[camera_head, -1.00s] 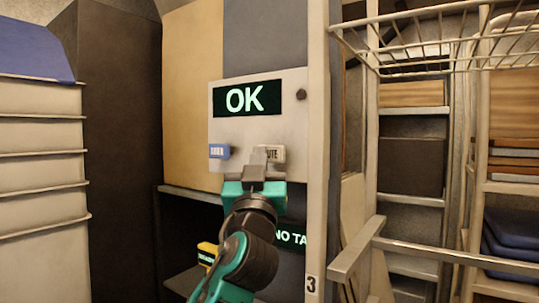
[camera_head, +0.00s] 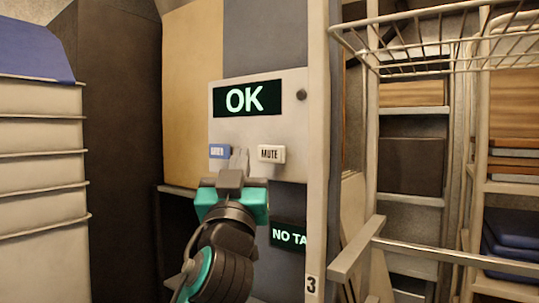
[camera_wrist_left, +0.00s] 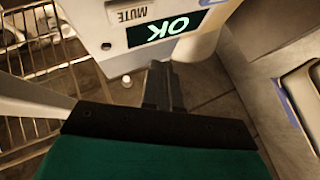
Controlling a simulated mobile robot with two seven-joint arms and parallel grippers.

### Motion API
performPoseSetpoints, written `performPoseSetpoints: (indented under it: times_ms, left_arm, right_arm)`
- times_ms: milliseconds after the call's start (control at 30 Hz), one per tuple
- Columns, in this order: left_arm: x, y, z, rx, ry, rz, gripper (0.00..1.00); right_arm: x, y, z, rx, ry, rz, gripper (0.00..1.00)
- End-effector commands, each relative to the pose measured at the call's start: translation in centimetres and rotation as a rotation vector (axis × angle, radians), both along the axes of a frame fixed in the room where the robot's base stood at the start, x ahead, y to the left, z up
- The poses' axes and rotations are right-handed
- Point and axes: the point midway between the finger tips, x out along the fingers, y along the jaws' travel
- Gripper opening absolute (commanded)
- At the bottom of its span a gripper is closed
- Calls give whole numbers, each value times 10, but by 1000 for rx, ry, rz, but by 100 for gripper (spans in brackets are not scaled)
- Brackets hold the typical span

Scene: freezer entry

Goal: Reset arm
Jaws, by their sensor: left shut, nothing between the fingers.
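My left gripper (camera_head: 238,160) is shut and empty in the head view, with its fingertips pointing up between a blue button (camera_head: 219,151) and a white button marked MUTE (camera_head: 271,154). In the left wrist view the shut fingers (camera_wrist_left: 161,75) show below the upside-down display (camera_wrist_left: 168,29) and the MUTE button (camera_wrist_left: 129,14). Floor shows beyond the fingertips, and no contact with the panel is visible. My right gripper is not in view.
A second display (camera_head: 288,236) reading NO TA is partly cut off below the panel. A metal rail (camera_head: 440,255) and a wire basket (camera_head: 440,40) stand at the right, before shelves with boxes. Stacked pale bins (camera_head: 40,160) with a blue top fill the left.

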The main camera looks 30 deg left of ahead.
Motion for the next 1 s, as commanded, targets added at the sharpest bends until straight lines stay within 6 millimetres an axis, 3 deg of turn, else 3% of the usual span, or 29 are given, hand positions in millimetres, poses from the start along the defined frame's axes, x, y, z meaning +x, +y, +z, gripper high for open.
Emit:
performPoseSetpoints:
  times_ms: [433,567,667,800,867,1000]
  left_arm:
    - [0,0,0,0,1,0,0]
    - [6,0,-21,-16,63,-4,0]
    - [15,-1,-69,-51,211,-12,0]
    - [16,-6,-171,-109,529,-36,0]
    - [8,-10,-217,-131,676,-50,0]
    - [-28,-25,-317,-170,1016,-101,0]
  right_arm:
    - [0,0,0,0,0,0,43]
    - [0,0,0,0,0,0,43]
    - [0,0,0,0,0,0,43]
    - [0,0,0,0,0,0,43]
    - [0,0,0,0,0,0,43]
    - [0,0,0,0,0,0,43]
